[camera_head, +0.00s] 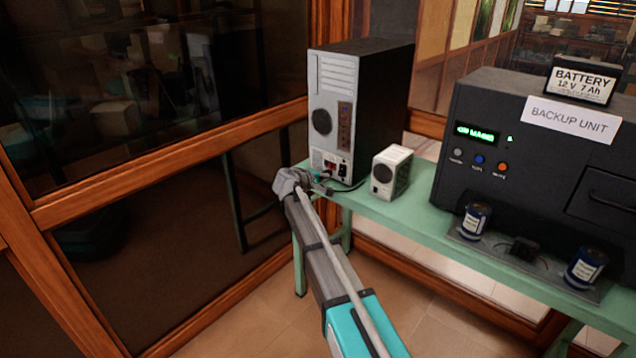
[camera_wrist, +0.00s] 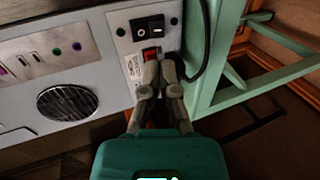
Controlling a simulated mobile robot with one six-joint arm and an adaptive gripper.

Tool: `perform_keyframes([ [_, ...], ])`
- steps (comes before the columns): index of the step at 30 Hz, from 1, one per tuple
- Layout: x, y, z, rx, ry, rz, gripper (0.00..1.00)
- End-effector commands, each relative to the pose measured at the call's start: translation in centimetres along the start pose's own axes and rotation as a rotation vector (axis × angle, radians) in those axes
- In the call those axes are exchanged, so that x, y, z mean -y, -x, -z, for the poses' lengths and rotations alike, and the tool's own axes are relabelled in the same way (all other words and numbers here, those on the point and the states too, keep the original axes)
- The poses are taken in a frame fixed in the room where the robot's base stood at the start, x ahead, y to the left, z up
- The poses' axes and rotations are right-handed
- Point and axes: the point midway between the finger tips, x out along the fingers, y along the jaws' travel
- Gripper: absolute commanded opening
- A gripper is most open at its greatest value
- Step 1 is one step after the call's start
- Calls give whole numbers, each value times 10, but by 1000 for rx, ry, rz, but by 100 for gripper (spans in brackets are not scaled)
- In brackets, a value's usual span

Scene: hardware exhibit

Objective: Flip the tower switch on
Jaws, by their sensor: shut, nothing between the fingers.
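The tower (camera_head: 328,90) is a tall computer case with a grey rear face and a black side, upright at the left end of the green table. Low on its rear face are a red switch (camera_head: 330,163) and a black fitting beside it. In the wrist view the red switch (camera_wrist: 151,53) is just beyond my fingertips, partly hidden by them. The black fitting (camera_wrist: 148,26) with white marks is just above it. My gripper (camera_head: 322,178) is shut and empty, low at the tower's rear face. Its fingertips (camera_wrist: 160,68) are close to the red switch; contact is unclear.
A black cable (camera_wrist: 205,50) runs close beside my fingers. A small white box (camera_head: 391,172) stands right of the tower on the green table (camera_head: 400,207). Farther right are the dark backup unit (camera_head: 520,150) and two blue cans. A glass partition (camera_head: 150,170) stands at the left.

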Motion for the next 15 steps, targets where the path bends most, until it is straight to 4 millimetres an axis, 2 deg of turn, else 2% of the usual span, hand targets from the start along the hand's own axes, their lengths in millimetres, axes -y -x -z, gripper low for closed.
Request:
perform_keyframes([
  [1, 2, -11, 1, 1, -1, 0, 0],
  [6, 2, -37, 1, 1, -2, 0, 0],
  [15, 1, -70, 1, 0, -1, 1, 0],
])
